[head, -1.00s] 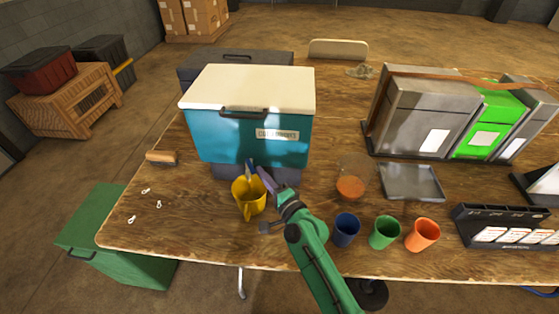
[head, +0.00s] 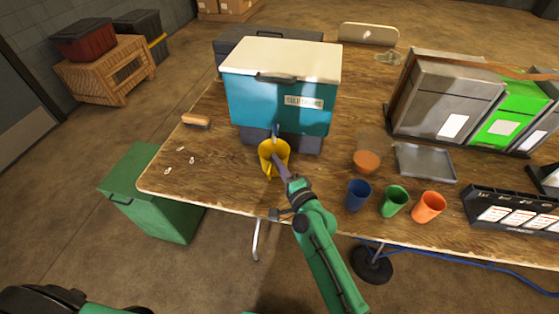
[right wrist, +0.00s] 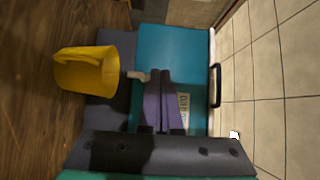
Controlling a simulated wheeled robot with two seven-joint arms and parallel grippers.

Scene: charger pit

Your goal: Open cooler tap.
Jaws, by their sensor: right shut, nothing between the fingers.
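The teal cooler (head: 270,102) with a white lid stands on a dark base on the wooden table. Its small tap (head: 275,132) sticks out low at the front; it also shows pale in the right wrist view (right wrist: 138,75). I cannot tell whether the tap is open. A yellow pitcher (head: 272,153) stands upright below the tap; it is also in the right wrist view (right wrist: 88,68). My right gripper (head: 280,165) is shut and empty, its purple fingers (right wrist: 158,73) apart from the tap on its near side. My left gripper is not in view.
Blue (head: 357,196), green (head: 394,201) and orange (head: 428,207) cups stand right of my right arm. A metal tray (head: 425,163) and an orange-brown round item (head: 366,161) lie behind them. A brush (head: 196,121) lies left of the cooler. The front left tabletop is mostly clear.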

